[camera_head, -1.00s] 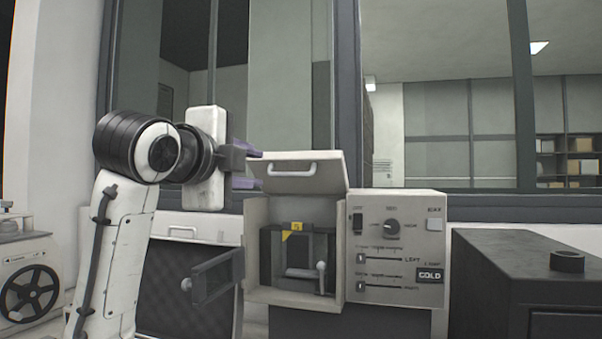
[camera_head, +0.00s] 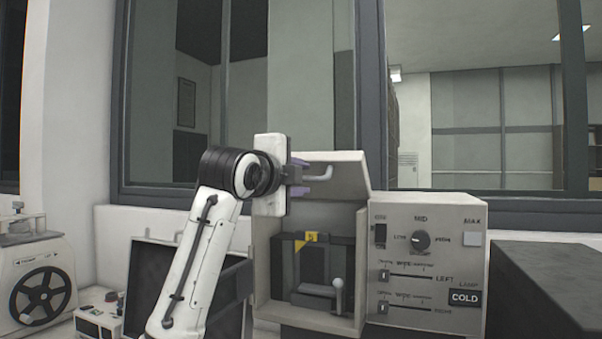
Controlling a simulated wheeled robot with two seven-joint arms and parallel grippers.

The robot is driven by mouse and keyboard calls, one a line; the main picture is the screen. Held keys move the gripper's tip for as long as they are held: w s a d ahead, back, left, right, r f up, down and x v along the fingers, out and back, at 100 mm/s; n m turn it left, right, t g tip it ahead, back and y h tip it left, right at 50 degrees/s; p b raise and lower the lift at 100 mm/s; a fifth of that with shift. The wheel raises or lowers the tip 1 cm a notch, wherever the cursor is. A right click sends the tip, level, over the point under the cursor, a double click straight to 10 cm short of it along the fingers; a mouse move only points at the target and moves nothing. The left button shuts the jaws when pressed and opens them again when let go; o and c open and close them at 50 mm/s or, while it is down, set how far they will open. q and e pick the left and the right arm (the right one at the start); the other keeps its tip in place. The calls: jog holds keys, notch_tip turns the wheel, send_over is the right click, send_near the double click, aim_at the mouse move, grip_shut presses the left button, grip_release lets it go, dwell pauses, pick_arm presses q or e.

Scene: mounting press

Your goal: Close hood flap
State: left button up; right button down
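The hood flap (camera_head: 345,183) is a pale panel at the top of the press housing. It stands raised and tilted, with a pale bar handle (camera_head: 322,174) on its face. The open housing (camera_head: 262,262) below it shows a dark inner block with a yellow mark (camera_head: 312,237) and a small grey lever (camera_head: 338,296). My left gripper (camera_head: 301,178) is at the left end of the handle. Its two purple fingertips are apart, one above the other. Whether they touch the handle cannot be told. My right gripper is not in view.
A control panel (camera_head: 425,262) with a knob, sliders and a COLD label adjoins the housing on the right. A dark box (camera_head: 540,285) stands farther right. A dark panel (camera_head: 232,290) is at the housing's left, partly behind my arm. A machine with a black wheel (camera_head: 40,295) is far left.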

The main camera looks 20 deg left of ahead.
pick_arm(q)
jog(key=shift+w+f, duration=0.1)
jog(key=shift+w, duration=0.25)
grip_shut()
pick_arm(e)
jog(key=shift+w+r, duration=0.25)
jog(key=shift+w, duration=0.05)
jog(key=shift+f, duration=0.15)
